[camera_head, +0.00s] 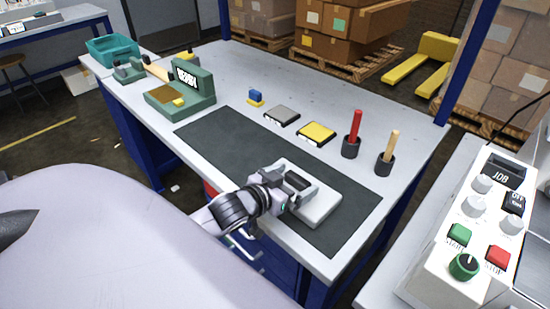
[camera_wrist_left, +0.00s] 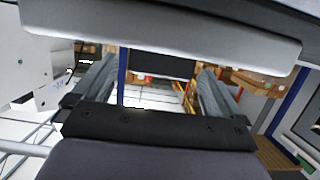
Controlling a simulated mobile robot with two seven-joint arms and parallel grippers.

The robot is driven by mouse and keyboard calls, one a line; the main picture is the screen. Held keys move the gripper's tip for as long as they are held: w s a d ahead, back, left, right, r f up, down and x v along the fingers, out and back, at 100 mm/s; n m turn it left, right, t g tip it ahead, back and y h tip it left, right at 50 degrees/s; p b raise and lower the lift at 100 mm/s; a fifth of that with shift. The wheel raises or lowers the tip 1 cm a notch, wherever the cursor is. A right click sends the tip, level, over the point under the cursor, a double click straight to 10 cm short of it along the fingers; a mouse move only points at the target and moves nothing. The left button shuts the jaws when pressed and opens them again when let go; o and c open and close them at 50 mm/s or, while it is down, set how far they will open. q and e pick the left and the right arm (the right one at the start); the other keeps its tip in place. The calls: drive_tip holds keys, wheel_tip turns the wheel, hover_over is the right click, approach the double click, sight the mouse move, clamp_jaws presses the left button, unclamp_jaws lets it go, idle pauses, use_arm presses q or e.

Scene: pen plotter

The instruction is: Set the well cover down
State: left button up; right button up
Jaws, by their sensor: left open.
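My left gripper (camera_head: 298,183) is over a pale block (camera_head: 322,208) on the dark mat (camera_head: 225,137). A small dark piece shows between its fingers in the head view, and I cannot tell whether it belongs to the gripper or the block. In the left wrist view the two fingers of the left gripper (camera_wrist_left: 155,85) stand wide apart. I cannot tell which thing is the well cover; the gripper hides part of the pale block. My right gripper is not in view.
Behind the mat are a grey pad (camera_head: 282,115), a yellow pad (camera_head: 317,132), a red stick (camera_head: 355,124) and a wooden stick (camera_head: 390,147), both sticks in dark holders. A green device (camera_head: 195,90) stands left. A control panel (camera_head: 470,215) is at right. The left mat is clear.

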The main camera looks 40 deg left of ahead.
use_arm(q)
drive_tip(key=d+v, duration=0.1)
drive_tip(key=v, duration=1)
drive_tip(key=shift+s+a, duration=0.25)
drive_tip(key=shift+a, duration=0.25)
drive_tip(key=shift+r, duration=0.1)
drive_tip(key=s+d+f+m+g+y, duration=0.1)
drive_tip(key=s+d+f+g, duration=0.3)
drive_tip(key=s+g, duration=0.25)
drive_tip(key=s+d+f+g, duration=0.4)
drive_tip(key=s+g, duration=0.1)
drive_tip(key=s, duration=0.2)
drive_tip(key=w+d+f+t+h, duration=0.2)
drive_tip(key=w+f+t, duration=0.4)
drive_tip(key=f+t, duration=0.1)
drive_tip(key=shift+w+d+f+m+p, duration=0.25)
drive_tip(key=shift+f+p, duration=0.2)
drive_tip(key=shift+f, duration=0.45)
drive_tip(key=shift+t, duration=0.25)
idle(0.3)
idle(0.4)
